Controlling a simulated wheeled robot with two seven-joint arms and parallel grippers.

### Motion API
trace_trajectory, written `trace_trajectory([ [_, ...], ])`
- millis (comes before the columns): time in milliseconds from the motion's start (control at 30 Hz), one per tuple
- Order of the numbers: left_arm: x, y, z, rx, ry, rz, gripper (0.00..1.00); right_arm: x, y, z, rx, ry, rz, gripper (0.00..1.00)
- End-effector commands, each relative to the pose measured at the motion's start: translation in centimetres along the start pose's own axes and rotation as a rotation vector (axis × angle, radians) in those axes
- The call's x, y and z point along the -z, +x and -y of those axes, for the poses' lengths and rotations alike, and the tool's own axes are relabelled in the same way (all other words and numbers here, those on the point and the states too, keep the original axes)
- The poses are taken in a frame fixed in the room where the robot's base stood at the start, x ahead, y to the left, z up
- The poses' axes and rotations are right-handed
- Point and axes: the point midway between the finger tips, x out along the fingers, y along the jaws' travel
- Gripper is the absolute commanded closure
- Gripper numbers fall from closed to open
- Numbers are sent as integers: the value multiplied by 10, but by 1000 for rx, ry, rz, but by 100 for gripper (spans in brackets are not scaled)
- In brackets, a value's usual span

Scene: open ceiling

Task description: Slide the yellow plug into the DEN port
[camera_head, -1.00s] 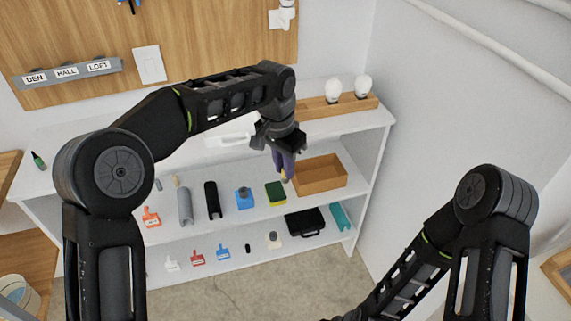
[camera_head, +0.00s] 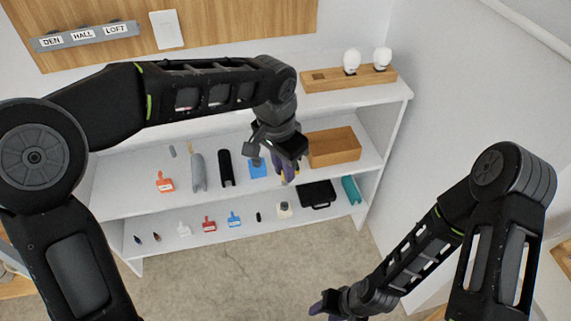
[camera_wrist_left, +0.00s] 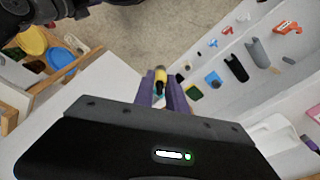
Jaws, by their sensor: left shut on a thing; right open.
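My left gripper (camera_head: 286,172) is shut on the yellow plug (camera_wrist_left: 160,78), which shows between its purple fingers in the left wrist view. The fingers point down in front of the middle shelf, and in the head view they mostly hide the plug. The DEN label (camera_head: 51,41) is at the left end of a grey port bar (camera_head: 97,34) on the wooden wall panel, far up and left of the left gripper. The port openings cannot be made out. My right gripper (camera_head: 322,303) is low at the bottom of the head view, open and empty.
The white shelf unit (camera_head: 378,132) holds an open wooden box (camera_head: 335,147), a black case (camera_head: 317,195) and several small tools. A white wall plate (camera_head: 166,30) is right of the bar. The floor in front is clear.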

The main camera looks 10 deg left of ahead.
Motion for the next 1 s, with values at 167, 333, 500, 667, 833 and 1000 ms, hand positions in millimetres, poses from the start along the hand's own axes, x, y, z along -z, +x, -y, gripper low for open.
trace_trajectory([
  [167,6,8,0,-7,45,2,100,0,0,0,0,0,0,57],
  [333,23,29,-1,-26,188,3,100,0,0,0,0,0,0,57],
  [500,41,50,-1,-43,339,2,100,0,0,0,0,0,0,57],
  [667,48,57,-1,-49,398,0,100,0,0,0,0,0,0,57],
  [833,48,56,-1,-49,399,0,100,0,0,0,0,0,0,57],
  [1000,46,55,0,-47,390,0,100,0,0,0,0,0,0,57],
])
